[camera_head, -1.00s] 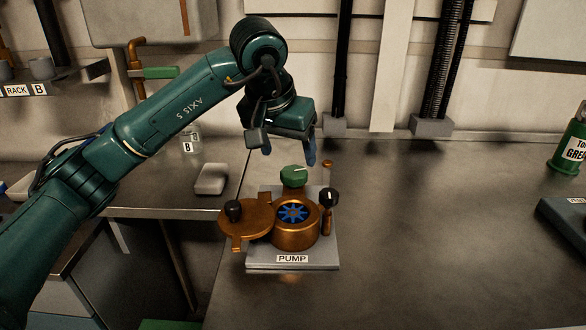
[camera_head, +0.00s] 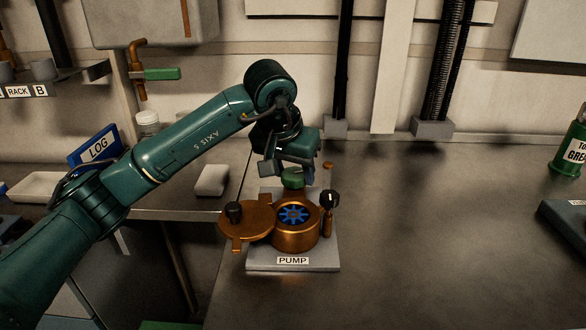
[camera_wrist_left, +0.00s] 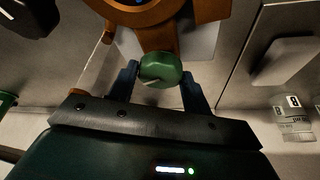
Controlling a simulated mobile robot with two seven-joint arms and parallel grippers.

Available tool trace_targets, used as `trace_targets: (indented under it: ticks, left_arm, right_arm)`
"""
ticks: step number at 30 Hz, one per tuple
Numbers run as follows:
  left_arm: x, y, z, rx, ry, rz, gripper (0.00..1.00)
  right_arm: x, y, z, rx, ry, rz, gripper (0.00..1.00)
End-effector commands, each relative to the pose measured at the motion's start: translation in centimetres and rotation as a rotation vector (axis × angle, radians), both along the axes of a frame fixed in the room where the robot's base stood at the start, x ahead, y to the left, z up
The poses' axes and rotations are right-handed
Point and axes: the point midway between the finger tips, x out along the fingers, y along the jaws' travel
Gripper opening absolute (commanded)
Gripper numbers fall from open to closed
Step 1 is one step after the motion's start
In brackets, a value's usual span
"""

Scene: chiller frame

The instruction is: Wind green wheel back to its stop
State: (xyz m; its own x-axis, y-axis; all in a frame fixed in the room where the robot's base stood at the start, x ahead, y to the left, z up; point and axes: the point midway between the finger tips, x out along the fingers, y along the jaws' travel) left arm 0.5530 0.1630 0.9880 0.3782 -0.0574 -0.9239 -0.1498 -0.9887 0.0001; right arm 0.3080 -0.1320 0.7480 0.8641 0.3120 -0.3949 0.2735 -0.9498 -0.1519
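The green wheel (camera_head: 292,178) is a small knob at the back of the pump (camera_head: 295,236), behind its round copper body. In the left wrist view the green wheel (camera_wrist_left: 161,70) lies between the two blue fingertips. My left gripper (camera_head: 290,172) is directly above and around the wheel, pointing down. The gripper hides the wheel's top in the head view. My right gripper is not in view.
The pump's copper lid (camera_head: 248,220) is swung open to the left, showing a blue impeller (camera_head: 293,214). A black-knobbed lever (camera_head: 329,199) stands at the right of the pump. A pale block (camera_head: 212,180) lies to the left. The bench at right is mostly clear.

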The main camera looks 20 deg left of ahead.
Motion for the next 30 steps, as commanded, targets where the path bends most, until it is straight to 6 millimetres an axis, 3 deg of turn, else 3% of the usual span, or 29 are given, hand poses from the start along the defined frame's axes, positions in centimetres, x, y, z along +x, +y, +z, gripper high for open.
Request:
trace_targets:
  ticks: [8,20,30]
  left_arm:
    - [0.00,-0.01,0.03,0.000,0.000,0.000,0.26]
    - [0.02,-0.06,0.08,0.001,-0.001,0.078,0.26]
    - [0.08,-0.29,0.19,0.002,-0.003,0.346,0.26]
  right_arm:
    - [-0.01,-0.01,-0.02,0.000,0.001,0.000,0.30]
    - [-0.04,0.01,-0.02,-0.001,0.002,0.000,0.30]
    - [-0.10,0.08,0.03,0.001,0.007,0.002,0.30]
